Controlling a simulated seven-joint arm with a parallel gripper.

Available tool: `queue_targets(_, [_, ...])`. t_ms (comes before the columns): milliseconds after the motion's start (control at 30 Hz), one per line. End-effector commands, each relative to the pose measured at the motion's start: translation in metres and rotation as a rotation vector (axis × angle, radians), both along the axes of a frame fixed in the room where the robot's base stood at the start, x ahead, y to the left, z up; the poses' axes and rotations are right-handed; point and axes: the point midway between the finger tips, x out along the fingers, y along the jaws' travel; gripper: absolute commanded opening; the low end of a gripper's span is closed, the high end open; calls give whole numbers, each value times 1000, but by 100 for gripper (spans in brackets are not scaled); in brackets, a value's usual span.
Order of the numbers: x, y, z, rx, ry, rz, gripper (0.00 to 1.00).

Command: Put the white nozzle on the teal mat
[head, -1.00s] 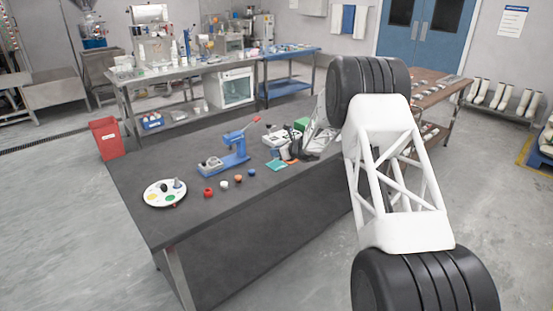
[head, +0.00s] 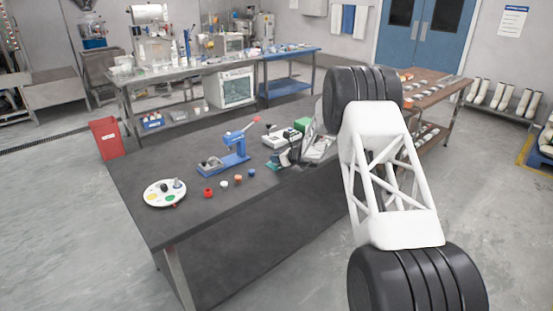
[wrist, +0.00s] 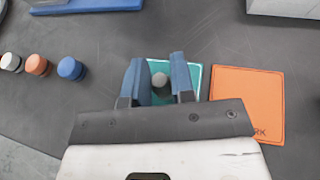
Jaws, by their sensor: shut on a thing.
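The teal mat (wrist: 201,71) lies flat on the dark table in the wrist view, partly covered by my gripper (wrist: 157,64). Its edge also shows in the head view (head: 271,167). In the head view, my gripper (head: 284,158) is at the mat and the nozzle cannot be made out.
An orange mat (wrist: 248,104) lies right of the teal one. White (wrist: 11,62), orange (wrist: 37,65) and blue (wrist: 70,68) caps stand to the left. A blue press (head: 236,153) stands behind, and a white palette (head: 150,197) lies at the table's left end.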

Motion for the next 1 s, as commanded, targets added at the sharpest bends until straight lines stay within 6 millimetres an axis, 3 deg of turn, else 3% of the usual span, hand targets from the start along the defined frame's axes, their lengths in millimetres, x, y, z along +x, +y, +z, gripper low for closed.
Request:
queue_targets(400, [0,0,-3,0,0,0,2])
queue_targets(433, [0,0,-3,0,0,0,28])
queue_targets(567, [0,0,-3,0,0,0,48])
queue_targets(1000, [0,0,1,0,-1,0,49])
